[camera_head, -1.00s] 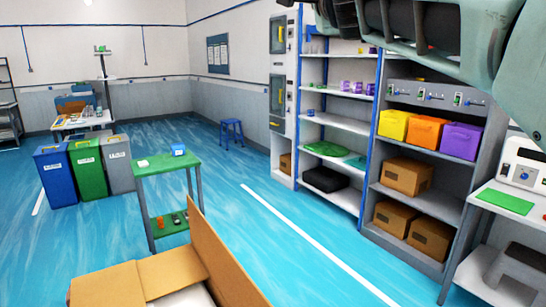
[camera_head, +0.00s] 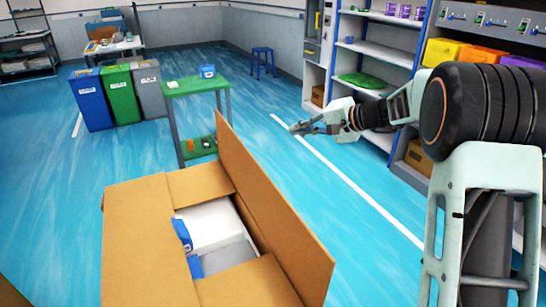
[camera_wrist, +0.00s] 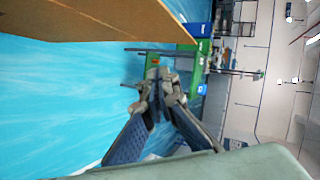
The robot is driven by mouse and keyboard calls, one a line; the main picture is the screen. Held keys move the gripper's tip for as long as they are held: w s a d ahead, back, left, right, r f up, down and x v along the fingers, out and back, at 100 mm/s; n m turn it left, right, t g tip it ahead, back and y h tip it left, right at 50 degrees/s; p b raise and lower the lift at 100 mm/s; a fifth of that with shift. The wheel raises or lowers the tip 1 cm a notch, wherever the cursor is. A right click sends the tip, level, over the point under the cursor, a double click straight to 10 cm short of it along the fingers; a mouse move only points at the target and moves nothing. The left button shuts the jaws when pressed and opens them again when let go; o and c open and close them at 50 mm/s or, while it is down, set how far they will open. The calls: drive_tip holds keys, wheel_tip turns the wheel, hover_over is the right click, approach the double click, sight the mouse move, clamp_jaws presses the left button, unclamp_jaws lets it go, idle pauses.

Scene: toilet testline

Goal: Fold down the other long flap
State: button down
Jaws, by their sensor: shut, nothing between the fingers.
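An open cardboard box (camera_head: 140,245) stands in the lower middle of the head view. Its right long flap (camera_head: 275,215) stands up, leaning slightly outward. The left long flap lies flat over the left side, and the short flaps (camera_head: 200,183) lie inward at the far and near ends. A white object (camera_head: 212,226) with blue parts shows in the gap. My gripper (camera_head: 297,128) is shut and empty, in the air right of and beyond the upright flap, apart from it. In the wrist view, my gripper (camera_wrist: 162,88) is below a brown cardboard panel (camera_wrist: 90,20).
A green table (camera_head: 195,88) stands behind the box, with blue, green and grey bins (camera_head: 90,98) to its left. Shelves (camera_head: 375,60) line the right side. The floor around my gripper is clear.

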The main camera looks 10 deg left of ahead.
drive_tip(key=s+d+f+n+g+y+b, duration=0.1)
drive_tip(key=s+d+f+g+y+b, duration=0.2)
drive_tip(key=s+d+f+y, duration=0.4)
drive_tip(key=s+a, duration=0.1)
drive_tip(key=a, duration=1.3)
drive_tip(key=shift+a+f, duration=0.15)
drive_tip(key=shift+f, duration=0.25)
